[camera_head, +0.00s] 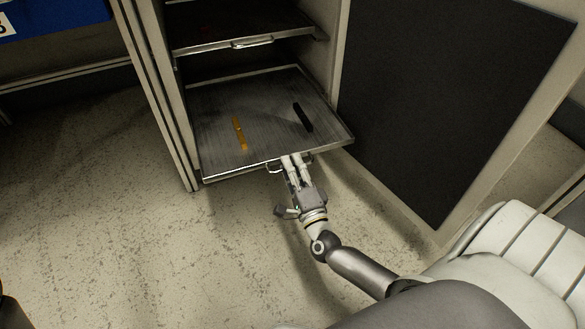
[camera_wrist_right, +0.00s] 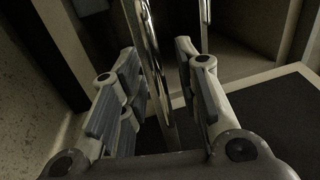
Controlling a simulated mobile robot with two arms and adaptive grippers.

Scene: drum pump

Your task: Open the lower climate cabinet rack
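The lower rack (camera_head: 215,125) of the climate cabinet is a metal tray that sticks out in front of the cabinet opening. An orange tool-like object (camera_head: 239,132) and a dark bar-shaped object (camera_head: 303,117) lie on it. My right gripper (camera_head: 294,160) is at the handle (camera_head: 273,169) on the rack's front edge. In the right wrist view, the gripper (camera_wrist_right: 168,85) has its fingers apart on either side of a shiny metal bar (camera_wrist_right: 152,50), with a visible gap on the right. The fingers partly hide the handle in the head view. My left gripper is not in view.
An upper rack (camera_head: 225,30) with its own handle (camera_head: 252,43) sits inside the cabinet. The cabinet door (camera_head: 440,90), with a dark panel, stands open at the right. A blue bin (camera_head: 50,18) is at the upper left. The floor (camera_head: 110,220) at the left is clear.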

